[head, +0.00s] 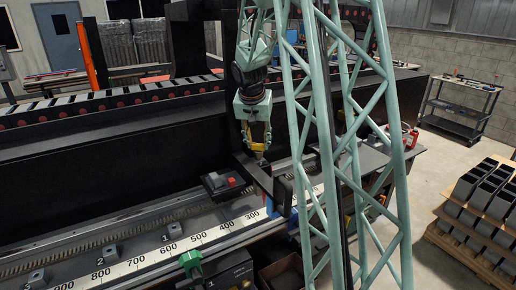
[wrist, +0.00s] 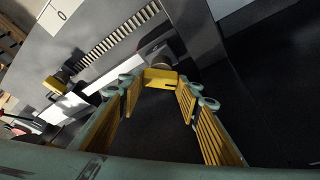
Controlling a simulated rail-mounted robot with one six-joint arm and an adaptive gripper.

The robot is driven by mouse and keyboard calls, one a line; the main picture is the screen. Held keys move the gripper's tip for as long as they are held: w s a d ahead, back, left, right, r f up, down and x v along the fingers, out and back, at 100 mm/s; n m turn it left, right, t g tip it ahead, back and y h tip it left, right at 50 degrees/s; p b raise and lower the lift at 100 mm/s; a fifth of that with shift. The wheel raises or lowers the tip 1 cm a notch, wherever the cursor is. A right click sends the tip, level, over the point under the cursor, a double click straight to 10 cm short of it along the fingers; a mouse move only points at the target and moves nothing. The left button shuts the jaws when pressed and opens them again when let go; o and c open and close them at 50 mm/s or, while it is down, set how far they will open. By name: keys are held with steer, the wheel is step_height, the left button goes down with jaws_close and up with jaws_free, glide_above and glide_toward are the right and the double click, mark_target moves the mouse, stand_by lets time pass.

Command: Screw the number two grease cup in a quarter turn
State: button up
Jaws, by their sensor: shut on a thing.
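My gripper (head: 259,146) points down at the dark carriage plate beside the rail in the head view. In the wrist view my gripper (wrist: 159,84) has its ridged yellow fingers closed on a yellow cup-like piece (wrist: 160,77), apparently a grease cup. A rounded grey-brown part sits right behind it. No number can be read on it. A second yellow-capped piece (wrist: 57,84) stands apart to the left in the wrist view. The held piece is too small to make out in the head view.
A numbered scale strip (head: 190,243) runs along the bench front, with small grey blocks (head: 112,250) behind it. A toothed rack (wrist: 112,38) shows in the wrist view.

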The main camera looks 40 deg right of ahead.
mark_target(258, 144)
steer(key=shift+m+b, duration=0.3)
steer(key=shift+b, duration=0.55)
steer(key=o, duration=0.8)
steer(key=shift+o, duration=0.2)
steer(key=shift+r, duration=0.2)
steer(key=shift+v, duration=3.8)
steer(key=shift+a, duration=0.1)
steer(key=shift+c, duration=0.5)
